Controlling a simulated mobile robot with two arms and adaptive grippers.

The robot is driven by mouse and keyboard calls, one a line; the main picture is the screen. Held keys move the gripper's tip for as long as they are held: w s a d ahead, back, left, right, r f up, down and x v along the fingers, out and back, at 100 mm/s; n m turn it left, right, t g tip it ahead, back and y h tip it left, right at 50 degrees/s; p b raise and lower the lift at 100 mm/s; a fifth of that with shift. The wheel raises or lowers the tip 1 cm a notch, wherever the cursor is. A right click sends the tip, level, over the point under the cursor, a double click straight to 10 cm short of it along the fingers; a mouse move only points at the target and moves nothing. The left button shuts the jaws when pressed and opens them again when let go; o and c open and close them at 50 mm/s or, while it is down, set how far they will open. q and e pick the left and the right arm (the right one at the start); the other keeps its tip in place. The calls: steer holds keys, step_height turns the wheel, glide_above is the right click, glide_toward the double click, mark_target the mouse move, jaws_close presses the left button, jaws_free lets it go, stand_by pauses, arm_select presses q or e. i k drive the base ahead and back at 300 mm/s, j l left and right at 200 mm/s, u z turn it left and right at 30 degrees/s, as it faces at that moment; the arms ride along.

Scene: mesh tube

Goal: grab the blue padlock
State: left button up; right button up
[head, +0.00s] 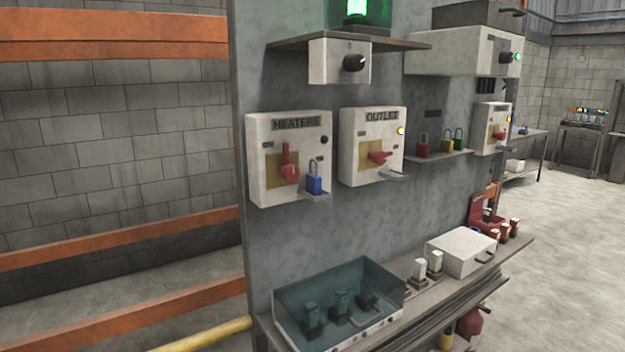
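A blue padlock (314,183) stands upright on a small ledge at the lower right of the white box labelled HEATERS (262,130). Its shackle points up, beside the box's red handle (289,168). A second, smaller blue item (523,131) is on a table far back at the right; I cannot tell what it is. Neither of my grippers shows in the head view.
A white OUTLET box (362,125) with a small empty ledge (394,178) is to the right. Red, yellow and green padlocks stand on a shelf (455,155). Below, a bench holds an open teal tray (290,293) and a white case (462,246). Orange rails (120,244) run along the left.

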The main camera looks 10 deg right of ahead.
mark_target(314, 181)
steer(key=i+l+u, duration=0.1)
steer(key=l+u, duration=0.25)
steer(key=i+l+u, duration=0.1)
steer(key=l+u, duration=0.65)
